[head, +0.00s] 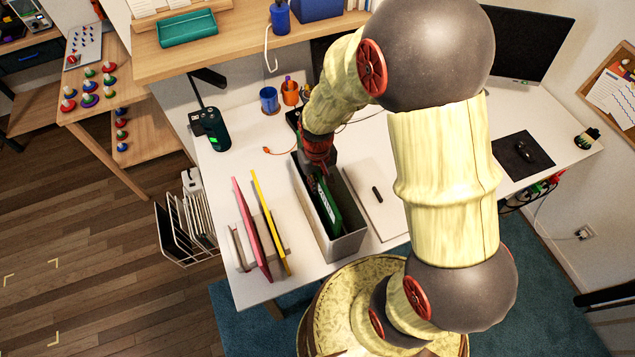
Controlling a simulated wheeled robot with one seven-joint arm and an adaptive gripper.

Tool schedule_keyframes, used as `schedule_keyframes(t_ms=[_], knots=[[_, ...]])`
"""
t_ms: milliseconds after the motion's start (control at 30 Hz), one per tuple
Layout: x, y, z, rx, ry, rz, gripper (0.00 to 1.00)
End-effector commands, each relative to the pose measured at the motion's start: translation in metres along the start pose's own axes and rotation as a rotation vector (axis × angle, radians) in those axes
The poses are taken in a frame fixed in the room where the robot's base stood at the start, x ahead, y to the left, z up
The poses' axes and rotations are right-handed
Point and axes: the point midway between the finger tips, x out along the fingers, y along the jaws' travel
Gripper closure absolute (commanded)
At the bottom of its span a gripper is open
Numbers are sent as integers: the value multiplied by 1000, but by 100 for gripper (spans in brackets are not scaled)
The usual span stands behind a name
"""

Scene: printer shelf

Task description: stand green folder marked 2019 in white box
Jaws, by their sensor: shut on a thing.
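The white box (342,246) stands on the white desk, open at the top, its inside in shadow. A green folder (327,208) is inside the box, leaning a little, with a small pale mark on its face. The mark is too small to read. My gripper (319,172) reaches down at the far end of the box and is shut on the folder's far end. The fingertips are partly hidden by the wrist and the box. I cannot tell whether the folder touches the box floor.
A pink folder (251,228) and a yellow folder (269,221) stand in a rack left of the box. A white board (368,197) with a dark pen lies close on the right. A blue cup (269,99) and an orange pen cup (290,93) stand behind. A shelf (215,58) overhangs the back.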

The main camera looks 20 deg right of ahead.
Motion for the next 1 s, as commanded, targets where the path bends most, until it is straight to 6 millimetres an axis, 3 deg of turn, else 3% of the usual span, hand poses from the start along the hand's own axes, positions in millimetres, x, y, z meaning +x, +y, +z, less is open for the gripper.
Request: schedule_keyframes(t_ms=[1000], knots=[[17, 0, 0, 0, 1, 0, 100]])
